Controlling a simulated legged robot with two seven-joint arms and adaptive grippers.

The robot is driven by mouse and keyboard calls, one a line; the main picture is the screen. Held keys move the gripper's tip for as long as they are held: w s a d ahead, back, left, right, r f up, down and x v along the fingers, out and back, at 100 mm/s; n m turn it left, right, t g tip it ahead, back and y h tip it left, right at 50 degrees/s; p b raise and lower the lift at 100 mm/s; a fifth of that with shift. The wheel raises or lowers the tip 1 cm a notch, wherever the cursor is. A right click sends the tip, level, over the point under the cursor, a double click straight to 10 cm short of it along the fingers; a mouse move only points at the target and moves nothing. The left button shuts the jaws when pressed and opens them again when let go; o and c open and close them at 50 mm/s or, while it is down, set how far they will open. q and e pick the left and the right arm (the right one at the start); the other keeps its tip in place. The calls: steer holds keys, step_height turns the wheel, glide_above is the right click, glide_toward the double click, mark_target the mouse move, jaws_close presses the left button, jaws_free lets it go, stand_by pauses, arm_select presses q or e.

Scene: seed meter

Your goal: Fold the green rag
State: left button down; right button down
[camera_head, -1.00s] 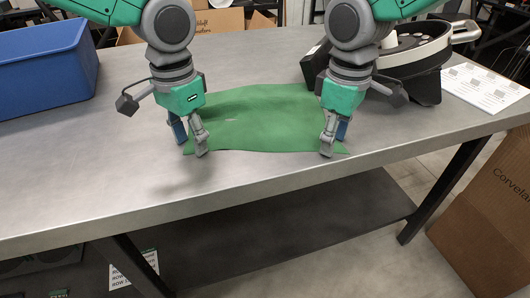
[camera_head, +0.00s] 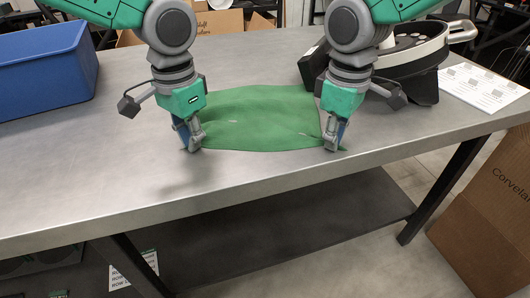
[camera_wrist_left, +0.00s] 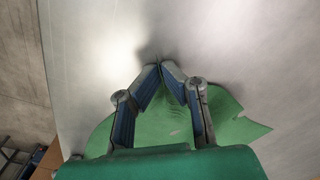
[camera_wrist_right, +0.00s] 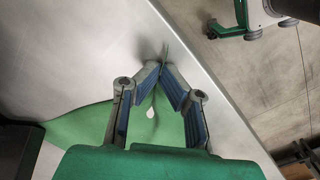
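The green rag (camera_head: 262,118) lies spread on the grey table, with its near edge slightly lifted and bowed between my grippers. My left gripper (camera_head: 190,146) is at its near left corner, and my right gripper (camera_head: 333,146) is at its near right corner. In the left wrist view the fingertips (camera_wrist_left: 161,66) meet, and the rag (camera_wrist_left: 228,128) gathers toward them. In the right wrist view the fingertips (camera_wrist_right: 163,66) also meet, with the rag (camera_wrist_right: 85,124) drawn up between the fingers. Both grippers look shut on the rag's corners.
A blue bin (camera_head: 45,70) stands on the table at the left. A black and white seed meter (camera_head: 410,58) stands behind my right gripper, beside a printed sheet (camera_head: 484,88). The table (camera_head: 130,185) is clear in front of the rag, up to its near edge.

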steer(key=shift+s, duration=0.1)
